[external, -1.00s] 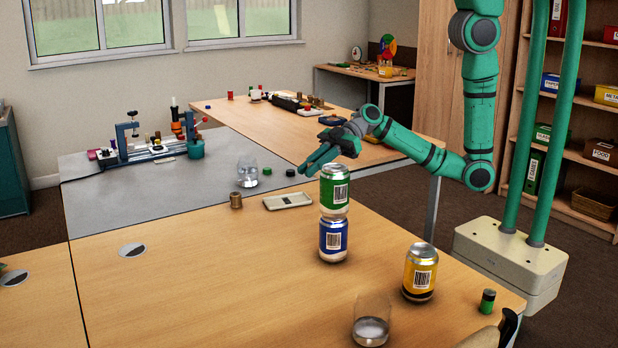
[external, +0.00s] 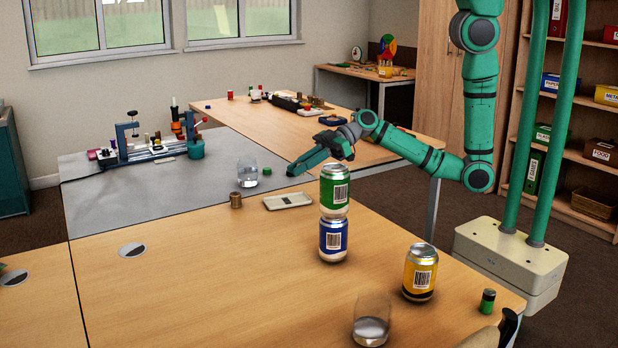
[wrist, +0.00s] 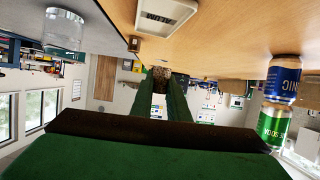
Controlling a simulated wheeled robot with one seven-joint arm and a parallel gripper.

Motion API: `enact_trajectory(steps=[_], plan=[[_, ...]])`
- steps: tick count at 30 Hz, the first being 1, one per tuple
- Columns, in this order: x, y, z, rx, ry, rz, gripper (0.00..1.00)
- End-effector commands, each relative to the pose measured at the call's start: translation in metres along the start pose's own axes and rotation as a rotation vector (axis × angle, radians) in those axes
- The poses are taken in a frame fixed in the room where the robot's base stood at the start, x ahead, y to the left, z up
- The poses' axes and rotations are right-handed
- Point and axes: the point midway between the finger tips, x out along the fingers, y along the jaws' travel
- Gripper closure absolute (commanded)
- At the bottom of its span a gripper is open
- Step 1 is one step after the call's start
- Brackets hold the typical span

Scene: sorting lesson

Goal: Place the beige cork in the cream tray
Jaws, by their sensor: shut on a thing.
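The cream tray (external: 288,201) lies flat on the wooden table near the grey mat's edge. It also shows at the top of the wrist view (wrist: 168,14). My gripper (external: 291,170) is stretched out low over the grey mat, behind the tray in the external view. In the wrist view, its green fingers are closed on a small speckled brownish thing, which looks like the beige cork (wrist: 160,73). The fingers hide the cork in the external view.
A green can (external: 334,188) is stacked on a blue can (external: 333,239), right of the tray. A brown cylinder (external: 236,200) stands left of the tray. A clear glass (external: 247,173) and green cap (external: 267,171) are on the mat.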

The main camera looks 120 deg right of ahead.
Motion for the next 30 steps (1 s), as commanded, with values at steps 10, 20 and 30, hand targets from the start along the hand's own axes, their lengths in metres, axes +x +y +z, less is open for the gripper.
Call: enact_trajectory(steps=[10,20,30], plan=[[0.045,0.014,0.029,0.002,-0.002,0.000,1.00],[0.062,0.016,0.054,0.003,-0.004,-0.001,1.00],[0.065,0.016,0.062,0.001,-0.002,0.000,1.00]])
